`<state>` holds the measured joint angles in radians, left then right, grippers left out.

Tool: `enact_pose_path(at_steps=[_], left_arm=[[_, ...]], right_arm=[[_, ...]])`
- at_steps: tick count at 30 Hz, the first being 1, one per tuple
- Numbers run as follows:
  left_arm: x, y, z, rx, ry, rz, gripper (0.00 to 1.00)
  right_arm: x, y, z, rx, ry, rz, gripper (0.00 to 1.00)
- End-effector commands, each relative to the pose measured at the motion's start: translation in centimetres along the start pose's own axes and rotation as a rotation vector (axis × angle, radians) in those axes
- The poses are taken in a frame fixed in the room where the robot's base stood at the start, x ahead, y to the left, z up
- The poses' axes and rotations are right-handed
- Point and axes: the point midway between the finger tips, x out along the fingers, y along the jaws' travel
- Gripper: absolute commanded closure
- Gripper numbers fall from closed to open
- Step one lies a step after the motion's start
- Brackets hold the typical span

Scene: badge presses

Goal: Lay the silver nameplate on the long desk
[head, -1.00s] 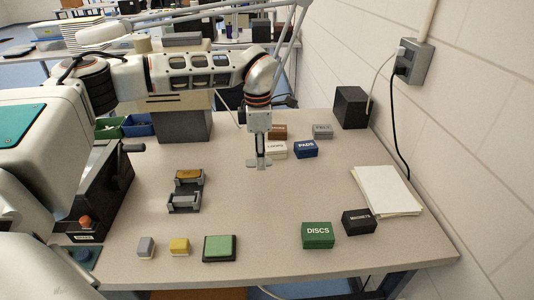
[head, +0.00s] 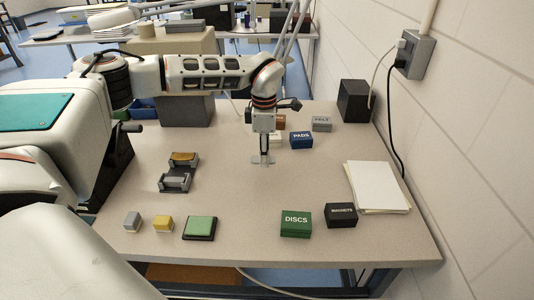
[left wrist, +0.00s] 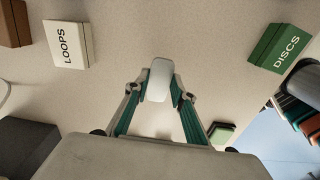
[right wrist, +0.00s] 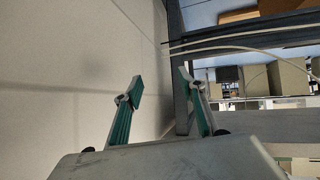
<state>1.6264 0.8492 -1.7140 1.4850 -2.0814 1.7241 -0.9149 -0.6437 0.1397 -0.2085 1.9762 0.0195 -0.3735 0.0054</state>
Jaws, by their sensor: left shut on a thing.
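My left gripper (head: 263,158) is shut on the silver nameplate, a small pale grey rounded plate (left wrist: 159,80) that sticks out between the fingertips in the left wrist view. In the head view the gripper points down over the middle of a pale desk (head: 250,205); I cannot tell whether the plate touches the top. Another long desk (head: 70,44) stands in the background, and I cannot tell which one is the long desk. My right gripper (right wrist: 158,88) is open and empty in the right wrist view, beside the wall and a dark desk leg.
Green DISCS (head: 296,223) and black MAGNETS (head: 340,215) boxes stand front right, PADS (head: 301,140) and FELT (head: 321,124) behind. A dark fixture (head: 179,172), small blocks and a green pad (head: 200,228) are left. Paper (head: 377,186) lies by the wall. The desk's middle is clear.

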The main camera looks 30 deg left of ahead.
Motion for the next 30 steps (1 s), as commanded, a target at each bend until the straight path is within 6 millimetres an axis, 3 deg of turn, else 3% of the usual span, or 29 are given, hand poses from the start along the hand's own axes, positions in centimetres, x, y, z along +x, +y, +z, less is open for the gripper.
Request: enact_pose_path(at_steps=[6,11,12,18,30], left_arm=[[2.1,-0.1,0.0,0.000,0.003,-0.006,0.96],[3.8,-0.1,0.0,0.000,0.005,-0.008,0.96],[3.7,-0.1,0.0,0.000,0.004,-0.005,0.96],[4.7,0.0,0.1,0.000,0.000,0.000,0.96],[5.0,0.0,0.0,0.000,0.000,0.000,0.96]], right_arm=[[0.7,-0.4,2.2,-0.011,-0.023,-0.002,0.60],[1.3,0.0,2.9,-0.025,-0.022,0.008,0.60],[1.3,0.5,1.9,-0.030,-0.008,0.015,0.60],[1.6,1.2,0.3,-0.033,0.017,0.026,0.60],[1.4,0.5,1.4,-0.028,-0.002,0.015,0.60]])
